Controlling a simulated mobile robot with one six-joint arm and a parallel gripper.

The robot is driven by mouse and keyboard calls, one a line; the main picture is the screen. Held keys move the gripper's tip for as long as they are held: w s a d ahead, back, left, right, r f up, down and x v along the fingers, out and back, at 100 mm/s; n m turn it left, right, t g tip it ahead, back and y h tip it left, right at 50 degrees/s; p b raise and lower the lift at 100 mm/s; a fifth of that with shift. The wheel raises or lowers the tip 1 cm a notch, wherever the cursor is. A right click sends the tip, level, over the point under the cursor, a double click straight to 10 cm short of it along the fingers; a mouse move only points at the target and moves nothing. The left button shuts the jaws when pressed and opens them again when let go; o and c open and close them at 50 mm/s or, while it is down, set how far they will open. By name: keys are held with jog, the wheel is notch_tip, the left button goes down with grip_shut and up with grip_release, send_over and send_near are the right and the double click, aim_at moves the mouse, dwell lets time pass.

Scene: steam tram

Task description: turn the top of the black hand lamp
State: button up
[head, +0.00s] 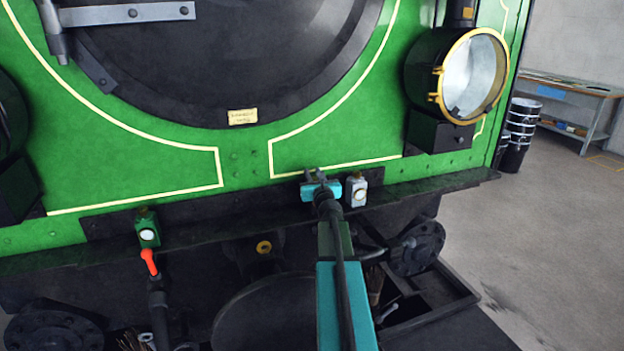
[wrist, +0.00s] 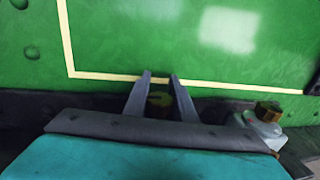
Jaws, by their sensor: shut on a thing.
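My gripper (head: 314,174) is at the front ledge of the green engine, with its fingers pointing at the engine front. In the wrist view the two fingers of my gripper (wrist: 160,78) are shut on the dark brass-coloured top of the black hand lamp (wrist: 160,99), which shows between them. The rest of that lamp is hidden behind the gripper body, and in the head view I cannot make it out. How far the top is turned cannot be told.
A white hand lamp (head: 355,191) stands close to the right of my gripper; its brass top shows in the wrist view (wrist: 268,110). A green hand lamp (head: 147,229) stands further left on the ledge. A large brass-rimmed headlamp (head: 472,75) is above right.

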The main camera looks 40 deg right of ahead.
jog(key=shift+d+r+m+g+h, duration=0.15)
jog(key=shift+m+g+h, duration=0.15)
jog(key=shift+m+h, duration=0.15)
jog(key=o, duration=1.1)
jog(key=shift+s, duration=0.1)
